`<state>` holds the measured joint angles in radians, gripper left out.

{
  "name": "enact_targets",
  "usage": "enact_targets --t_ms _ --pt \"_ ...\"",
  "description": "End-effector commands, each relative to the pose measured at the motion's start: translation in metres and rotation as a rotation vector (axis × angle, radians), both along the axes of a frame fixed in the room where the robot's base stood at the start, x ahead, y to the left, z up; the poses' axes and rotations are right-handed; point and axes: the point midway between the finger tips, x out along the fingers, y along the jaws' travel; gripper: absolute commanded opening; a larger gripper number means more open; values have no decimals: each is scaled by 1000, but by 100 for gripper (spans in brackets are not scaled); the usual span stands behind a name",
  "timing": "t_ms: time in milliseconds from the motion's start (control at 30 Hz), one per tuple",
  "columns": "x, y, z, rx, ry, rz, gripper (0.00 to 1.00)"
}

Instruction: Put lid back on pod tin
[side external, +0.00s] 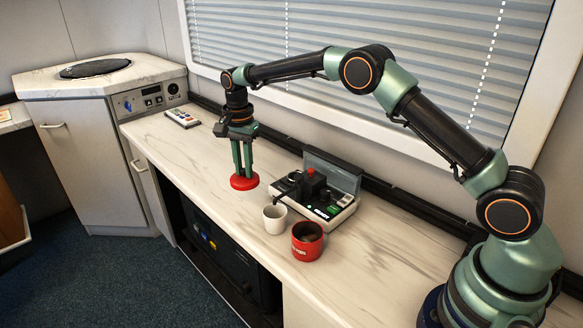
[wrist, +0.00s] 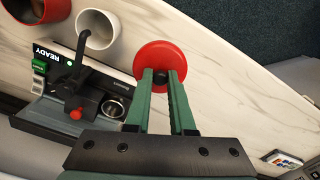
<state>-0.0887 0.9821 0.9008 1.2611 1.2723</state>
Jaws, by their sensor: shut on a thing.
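The pod tin (side external: 307,241) is a red open-topped can standing on the counter, dark inside; in the wrist view its rim (wrist: 42,10) shows at the top left corner. The lid (side external: 244,181) is a red disc with a dark knob on top. My gripper (side external: 241,170) points down and is shut on the lid's knob; the lid also shows between my fingertips in the wrist view (wrist: 158,58). The lid is away from the tin, beyond it and to its left in the side view. I cannot tell whether the lid touches the counter.
A white cup (side external: 275,219) stands between lid and tin. The counter's front edge is close to the tin.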

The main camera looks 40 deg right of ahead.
Motion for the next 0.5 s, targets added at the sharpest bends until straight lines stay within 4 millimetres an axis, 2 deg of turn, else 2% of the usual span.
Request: enact_targets --t_ms 33,200,300,500 --pt "1 0 17 1 -7 0 0" --pt "1 0 58 0 -6 0 0" --pt "1 0 75 0 -5 0 0" --pt "0 0 95 0 -3 0 0"
